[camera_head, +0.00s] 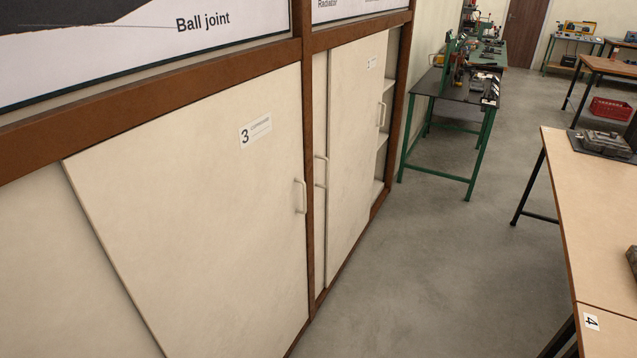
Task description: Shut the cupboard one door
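A long cream cupboard with a brown frame runs along the left. Its near door (200,215) bears a label with the number 3 and has a white handle (301,196) at its right edge. Beyond a brown post is a farther door (352,130) with a label too small to read and a handle (382,114) near its right edge. Right of that door is an open gap showing shelves (386,130). Another handle (320,172) is on the panel at the left of that section. I cannot tell which door is cupboard one. Neither gripper is in view.
A green-legged workbench (455,90) with tools stands past the cupboard's far end. A wooden table (590,220) with a label reading 4 is at the right. A red crate (611,109) is farther back. The grey floor (440,270) between cupboard and table is clear.

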